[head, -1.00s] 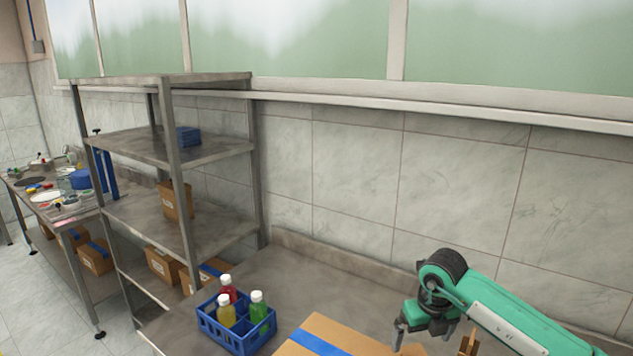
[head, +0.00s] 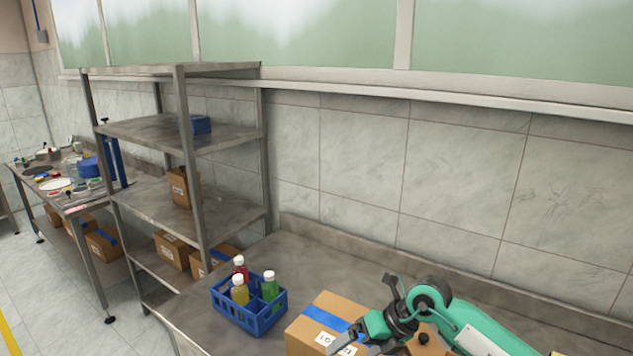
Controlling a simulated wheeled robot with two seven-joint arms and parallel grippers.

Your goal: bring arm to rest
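My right gripper (head: 352,346) is low in the head view, at the end of a green arm coming in from the lower right. It is in front of a closed cardboard box (head: 325,310) with blue tape and overlaps its right side in the picture. I cannot tell whether it touches the box. The fingers are partly cut off by the bottom edge, so their opening is unclear. My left gripper is not in view.
A blue crate (head: 255,323) with red, yellow and green bottles stands left of the box on the metal table (head: 330,250). A metal shelf rack (head: 150,205) stands further left. The table behind the box is clear, up to the tiled wall (head: 460,180).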

